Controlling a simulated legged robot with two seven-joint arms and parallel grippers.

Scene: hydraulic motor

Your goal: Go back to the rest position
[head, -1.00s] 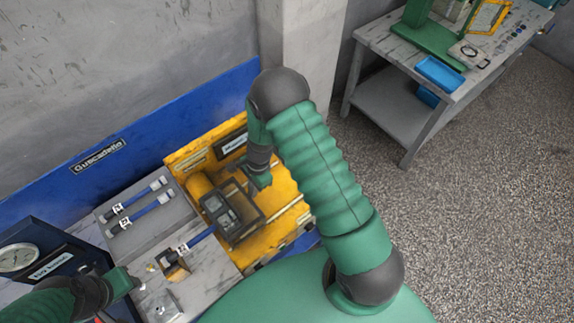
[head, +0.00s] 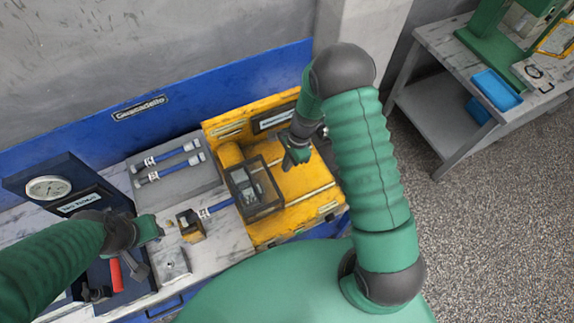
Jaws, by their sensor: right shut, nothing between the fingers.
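My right arm rises from the lower right and bends down at a dark elbow. My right gripper (head: 291,160) is shut and empty, over the yellow hydraulic motor bench (head: 310,185) and just right of its dark clear-sided box (head: 262,200). My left gripper (head: 156,228) reaches in from the left above the marble-topped table (head: 225,235), near a small yellow-and-black block (head: 190,226). I cannot tell whether its fingers are open or shut.
A grey tray (head: 205,178) holds two blue hoses. A gauge box (head: 45,188) stands at the left, near a red-handled tool (head: 117,275). A blue panel and wall stand behind. At the right, another table (head: 425,70) carries a blue bin (head: 495,90); open floor lies before it.

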